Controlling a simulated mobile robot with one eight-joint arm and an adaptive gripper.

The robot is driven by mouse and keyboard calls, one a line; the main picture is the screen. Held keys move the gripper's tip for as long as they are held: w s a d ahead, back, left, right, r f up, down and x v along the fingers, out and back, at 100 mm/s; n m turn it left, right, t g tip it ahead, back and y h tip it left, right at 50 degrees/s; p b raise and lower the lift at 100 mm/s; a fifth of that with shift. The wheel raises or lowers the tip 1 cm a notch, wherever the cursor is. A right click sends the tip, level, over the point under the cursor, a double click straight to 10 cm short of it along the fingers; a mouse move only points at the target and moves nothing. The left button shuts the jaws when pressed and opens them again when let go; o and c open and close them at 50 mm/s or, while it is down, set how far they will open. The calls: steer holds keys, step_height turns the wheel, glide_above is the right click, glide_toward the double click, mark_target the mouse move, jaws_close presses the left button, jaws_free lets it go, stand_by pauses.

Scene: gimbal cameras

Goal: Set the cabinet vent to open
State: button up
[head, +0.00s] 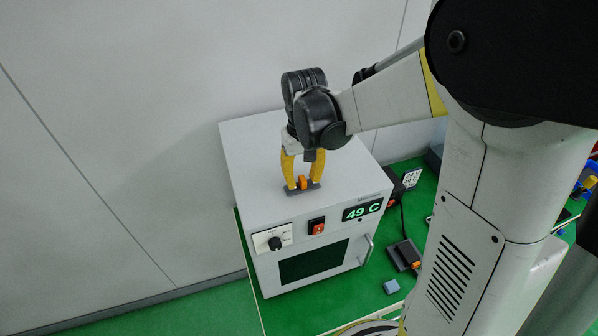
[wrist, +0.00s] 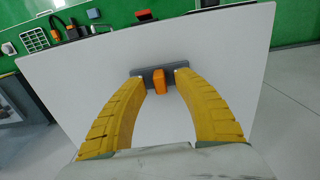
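The cabinet (head: 258,158) is a light grey box with its top facing up. The vent slider is a dark grey slot plate (head: 304,190) on the top near the front, with an orange knob (head: 303,182). In the wrist view the orange knob (wrist: 159,81) stands near the middle of the plate (wrist: 141,74). My gripper (head: 302,186) points down over the plate with yellow fingers. In the wrist view its fingertips (wrist: 159,76) are apart, one on each side of the knob, with gaps between. No open or closed marking is legible.
The cabinet front has a dial (head: 275,243), a red switch (head: 317,226), a display reading 49 C (head: 362,209) and a door with a handle (head: 367,249). A dark orange-tipped device (head: 404,254) and a blue block (head: 391,286) lie on the green surface. A wall stands behind.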

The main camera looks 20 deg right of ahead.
mark_target(326, 181)
steer(key=shift+f, duration=0.35)
jaws_close()
steer(key=d+b, duration=0.2)
steer(key=d, duration=0.4)
steer(key=shift+d, duration=0.15)
jaws_free()
steer(key=shift+d, duration=0.15)
